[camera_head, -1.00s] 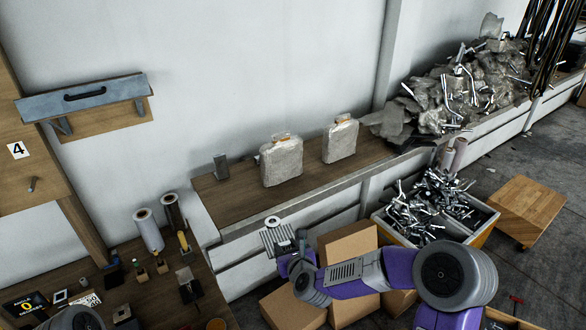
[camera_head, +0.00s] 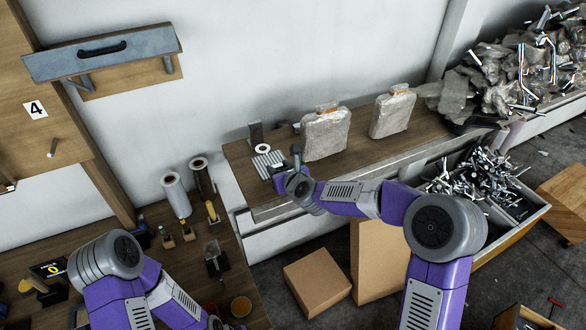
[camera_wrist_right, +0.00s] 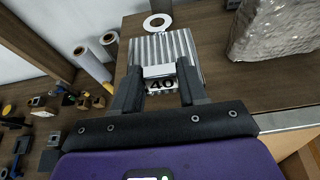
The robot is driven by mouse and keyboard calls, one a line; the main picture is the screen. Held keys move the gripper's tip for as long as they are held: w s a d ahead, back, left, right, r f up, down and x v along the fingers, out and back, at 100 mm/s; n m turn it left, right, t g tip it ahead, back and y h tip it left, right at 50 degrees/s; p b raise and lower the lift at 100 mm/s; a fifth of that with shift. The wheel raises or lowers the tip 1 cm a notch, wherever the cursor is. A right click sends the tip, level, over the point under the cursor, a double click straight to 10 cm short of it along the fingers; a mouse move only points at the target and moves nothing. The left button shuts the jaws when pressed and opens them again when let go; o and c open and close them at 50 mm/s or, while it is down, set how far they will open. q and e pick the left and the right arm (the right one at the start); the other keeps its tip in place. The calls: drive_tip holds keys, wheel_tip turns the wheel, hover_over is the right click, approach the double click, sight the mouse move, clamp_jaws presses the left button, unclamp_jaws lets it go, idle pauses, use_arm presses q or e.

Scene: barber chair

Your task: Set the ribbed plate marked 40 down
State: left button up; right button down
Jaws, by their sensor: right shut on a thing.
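The ribbed plate marked 40 (camera_head: 268,160) is light grey metal with a white ring at its far end. My right gripper (camera_wrist_right: 158,88) is shut on the near end of the plate. In the head view my right gripper (camera_head: 279,177) is over the left part of the wooden bench top (camera_head: 240,158). I cannot tell whether the plate touches the wood. My left arm shows at the lower left, but its gripper is out of the frame.
Two wrapped packages (camera_head: 325,133) (camera_head: 392,112) stand on the bench, the first just right of the plate. A dark upright block (camera_head: 255,133) stands behind it. Rolls (camera_head: 175,194) and tools are on the lower left table. Cardboard boxes (camera_head: 317,280) sit below.

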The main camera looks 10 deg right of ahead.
wheel_tip(320, 180, down, 2)
drive_tip(key=shift+w, duration=0.15)
wheel_tip(320, 180, down, 3)
drive_tip(key=shift+f, duration=0.25)
drive_tip(key=shift+f, duration=0.1)
drive_tip(key=c, duration=0.6)
unclamp_jaws()
